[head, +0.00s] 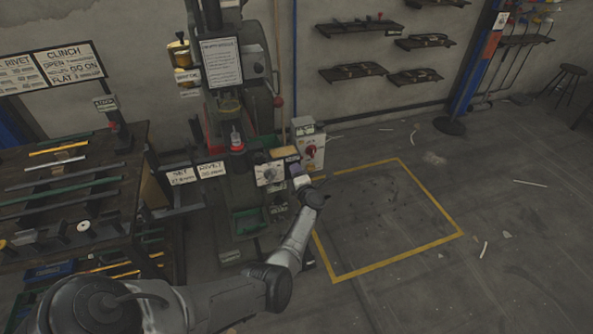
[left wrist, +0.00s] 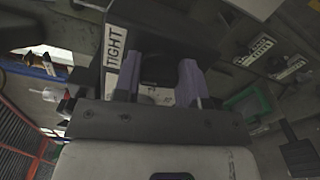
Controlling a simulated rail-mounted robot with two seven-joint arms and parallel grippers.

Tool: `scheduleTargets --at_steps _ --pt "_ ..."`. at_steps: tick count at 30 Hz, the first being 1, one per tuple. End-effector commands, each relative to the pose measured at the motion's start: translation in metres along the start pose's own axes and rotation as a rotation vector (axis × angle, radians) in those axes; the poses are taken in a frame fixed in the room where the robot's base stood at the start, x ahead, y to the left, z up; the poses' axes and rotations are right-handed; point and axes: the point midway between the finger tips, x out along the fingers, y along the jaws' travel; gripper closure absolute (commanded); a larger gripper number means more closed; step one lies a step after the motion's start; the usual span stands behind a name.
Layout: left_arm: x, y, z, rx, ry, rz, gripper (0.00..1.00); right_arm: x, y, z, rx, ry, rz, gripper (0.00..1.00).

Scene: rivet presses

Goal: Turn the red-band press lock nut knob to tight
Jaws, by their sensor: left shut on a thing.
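The press (head: 225,100) stands against the wall in the head view, with red parts low on its body. My left gripper (head: 299,176) is at the right front of the press, beside a pale panel with a round dial (head: 268,173). In the left wrist view my two purple-grey fingers (left wrist: 160,82) are shut on the dark lock nut knob (left wrist: 157,68), mostly hidden between them. A white TIGHT label (left wrist: 117,48) is just left of the fingers. The knob's pointer or marking cannot be made out. My right gripper is not in view.
A grey box with a red switch (head: 311,151) stands just behind my left gripper. A bench with bars and parts (head: 70,185) is at the left. A green bin (head: 249,222) sits low on the press. The yellow-outlined floor area (head: 385,220) is clear.

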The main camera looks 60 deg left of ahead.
Motion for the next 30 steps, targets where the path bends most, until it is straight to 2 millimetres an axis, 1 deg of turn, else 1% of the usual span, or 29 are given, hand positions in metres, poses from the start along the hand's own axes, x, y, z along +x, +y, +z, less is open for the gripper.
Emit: scheduleTargets --at_steps 1,6,12,29,30 --pt "0.0 0.0016 0.0005 0.028 0.0 0.0 0.85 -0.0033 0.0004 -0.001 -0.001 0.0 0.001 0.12" --pt "0.0002 0.0008 0.0002 0.112 0.001 0.0 0.85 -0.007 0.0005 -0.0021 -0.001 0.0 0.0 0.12" --pt "0.0004 0.0 -0.0003 0.17 0.001 0.0 0.85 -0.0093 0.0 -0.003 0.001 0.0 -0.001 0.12" --pt "0.0003 -0.0008 -0.0005 0.197 0.001 0.001 0.85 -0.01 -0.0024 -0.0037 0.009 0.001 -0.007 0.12" --pt "0.0003 -0.0008 -0.0005 0.197 0.001 0.001 0.6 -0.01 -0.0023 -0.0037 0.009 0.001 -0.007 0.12"
